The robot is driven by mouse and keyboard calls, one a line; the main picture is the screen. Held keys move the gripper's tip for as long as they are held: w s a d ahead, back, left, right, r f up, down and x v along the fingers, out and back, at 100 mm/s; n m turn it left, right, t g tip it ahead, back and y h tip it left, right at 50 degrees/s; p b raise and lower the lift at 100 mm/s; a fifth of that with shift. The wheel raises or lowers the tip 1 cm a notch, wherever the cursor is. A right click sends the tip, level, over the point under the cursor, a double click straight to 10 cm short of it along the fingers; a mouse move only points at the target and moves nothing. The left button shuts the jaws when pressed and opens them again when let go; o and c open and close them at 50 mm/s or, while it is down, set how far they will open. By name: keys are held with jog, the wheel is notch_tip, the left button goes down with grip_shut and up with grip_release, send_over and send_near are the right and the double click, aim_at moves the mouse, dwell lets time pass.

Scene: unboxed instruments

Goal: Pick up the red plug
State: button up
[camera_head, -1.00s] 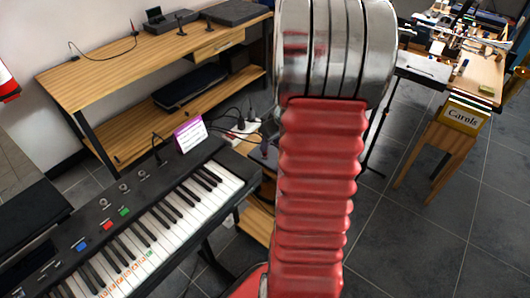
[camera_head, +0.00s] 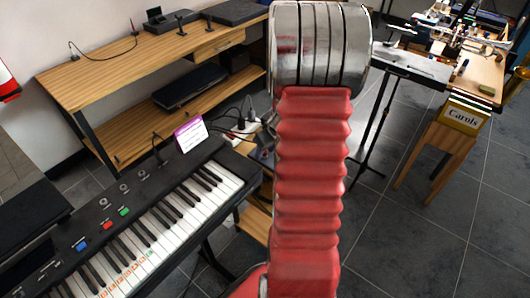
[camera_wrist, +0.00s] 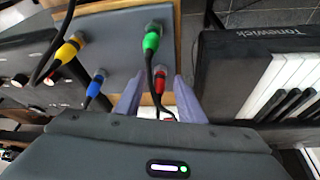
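The red plug (camera_wrist: 160,82) shows in the wrist view, on a grey panel (camera_wrist: 112,45), with a dark cable running from it. My gripper (camera_wrist: 157,88) is open, with one purple-grey finger on each side of the red plug. A gap shows between the plug and each finger; how far the plug reaches in depth between them I cannot tell. A green plug (camera_wrist: 151,41), a yellow plug (camera_wrist: 67,49) and a blue plug (camera_wrist: 95,86) sit on the same panel. In the head view my red arm hides the gripper and the red plug.
A keyboard (camera_head: 140,225) stands at the left; it also shows close on the right in the wrist view (camera_wrist: 232,65). A wooden desk (camera_head: 120,58) stands behind it. A black stand (camera_head: 372,130) and a cluttered table (camera_head: 482,80) are at the right. Dark tiled floor is open there.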

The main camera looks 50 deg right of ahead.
dwell(0.4)
grip_shut()
